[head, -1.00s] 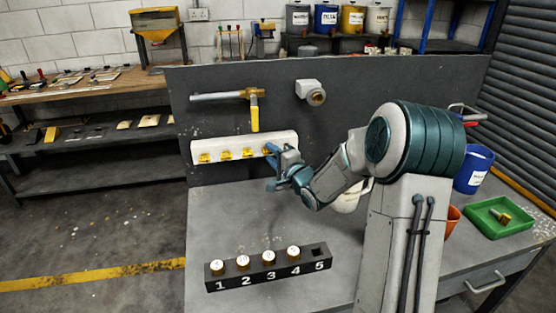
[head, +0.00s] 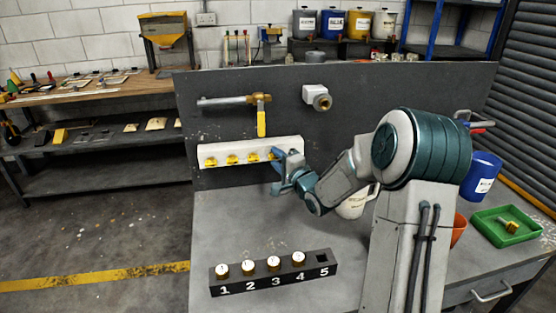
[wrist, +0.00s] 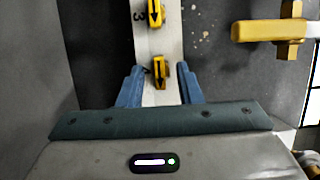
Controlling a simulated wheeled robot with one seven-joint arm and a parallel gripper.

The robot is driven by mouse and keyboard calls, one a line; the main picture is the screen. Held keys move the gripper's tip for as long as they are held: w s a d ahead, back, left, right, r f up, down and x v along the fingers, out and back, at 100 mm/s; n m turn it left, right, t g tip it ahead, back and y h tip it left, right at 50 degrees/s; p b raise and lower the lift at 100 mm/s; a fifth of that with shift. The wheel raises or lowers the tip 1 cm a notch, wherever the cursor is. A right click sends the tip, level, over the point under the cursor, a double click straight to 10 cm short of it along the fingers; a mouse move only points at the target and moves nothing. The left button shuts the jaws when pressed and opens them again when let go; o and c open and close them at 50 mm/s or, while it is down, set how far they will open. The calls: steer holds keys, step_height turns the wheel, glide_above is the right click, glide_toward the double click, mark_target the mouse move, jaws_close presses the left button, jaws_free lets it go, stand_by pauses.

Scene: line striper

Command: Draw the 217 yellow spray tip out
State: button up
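Several yellow spray tips (head: 232,159) sit in a row on a white rail (head: 290,143) fixed to the dark upright panel. My gripper (head: 277,160) is at the right end of this row. In the wrist view my gripper (wrist: 160,86) is open, its blue fingers on either side of the end yellow tip (wrist: 160,74), with a gap showing on both sides. That tip has a black arrow mark. Another yellow tip (wrist: 155,13) sits further along, beside a printed 3. The number 217 is not readable on any tip.
A black rack (head: 262,283) numbered 1 to 5 stands on the grey bench, with white-topped pieces in 1 to 4 and 5 empty. A yellow-handled valve (head: 261,120) is above the rail. A green tray (head: 486,229) and blue bucket (head: 478,176) are at right.

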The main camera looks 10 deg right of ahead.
jaws_close()
steer(key=shift+s, duration=0.15)
steer(key=shift+s, duration=0.3)
steer(key=shift+s, duration=0.3)
steer(key=shift+s, duration=2.25)
